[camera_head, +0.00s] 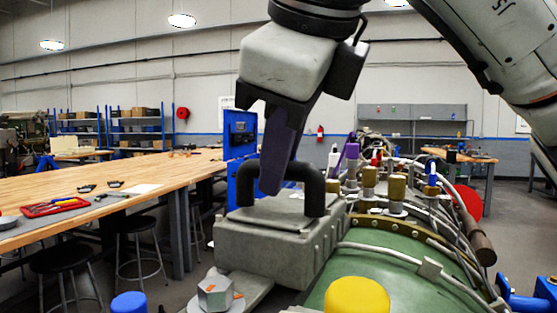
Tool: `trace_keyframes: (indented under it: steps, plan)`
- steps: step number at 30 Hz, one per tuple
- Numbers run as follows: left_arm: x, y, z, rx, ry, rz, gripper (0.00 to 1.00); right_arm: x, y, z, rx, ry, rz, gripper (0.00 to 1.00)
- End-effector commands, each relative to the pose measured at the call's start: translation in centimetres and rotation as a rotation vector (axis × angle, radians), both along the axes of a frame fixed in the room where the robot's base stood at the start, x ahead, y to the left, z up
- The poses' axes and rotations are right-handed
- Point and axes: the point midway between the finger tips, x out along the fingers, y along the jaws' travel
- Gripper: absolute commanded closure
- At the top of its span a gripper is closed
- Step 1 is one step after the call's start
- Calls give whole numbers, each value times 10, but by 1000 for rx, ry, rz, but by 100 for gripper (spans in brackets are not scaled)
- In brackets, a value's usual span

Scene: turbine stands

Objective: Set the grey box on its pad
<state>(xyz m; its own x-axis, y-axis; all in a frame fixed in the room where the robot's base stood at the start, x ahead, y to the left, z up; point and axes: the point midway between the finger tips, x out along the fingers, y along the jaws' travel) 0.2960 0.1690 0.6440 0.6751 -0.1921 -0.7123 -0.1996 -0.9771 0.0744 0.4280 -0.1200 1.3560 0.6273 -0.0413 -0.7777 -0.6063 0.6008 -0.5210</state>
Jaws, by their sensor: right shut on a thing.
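The grey box (263,248) has a dark arched handle (313,190) on its lid. It is beside the green turbine casing (390,284), in the lower middle of the head view. My right gripper (275,183) points down at the handle from above and is shut on it; its fingers hide part of the bar. A flat grey plate (247,297) shows below the box's front edge and may be the pad. I cannot tell whether the box touches it. My left gripper is not in view.
Pipes and fittings (397,188) crowd the casing right of the box. A yellow cap (357,297), a blue cap (129,303) and a grey hex nut (215,293) stand in front. A long wooden workbench (140,172) with tools and stools lies to the left.

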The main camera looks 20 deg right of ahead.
Motion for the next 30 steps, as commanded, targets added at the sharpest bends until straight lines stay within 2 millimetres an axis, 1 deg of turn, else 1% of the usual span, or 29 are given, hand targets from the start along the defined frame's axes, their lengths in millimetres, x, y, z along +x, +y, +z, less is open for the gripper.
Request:
trace_keyframes:
  steps: [1,11,12,14,15,20,21,22,30]
  plan:
    - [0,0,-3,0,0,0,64,-1,1,-11,-8,20,3,100]
    - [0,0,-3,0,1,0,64,-1,1,-12,-11,20,1,100]
    - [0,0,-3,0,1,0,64,-1,1,-12,-11,20,1,78]
    - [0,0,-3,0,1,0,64,-1,1,-12,-11,21,1,68]
    - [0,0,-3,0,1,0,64,-1,1,-12,-11,21,2,61]
    - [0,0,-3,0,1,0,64,-1,1,-11,-9,20,3,61]
    - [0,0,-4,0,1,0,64,-1,1,-15,-13,30,4,65]
    - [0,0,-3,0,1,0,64,-1,2,-15,-13,30,4,60]
    - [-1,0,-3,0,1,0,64,-1,2,-14,-12,28,7,58]
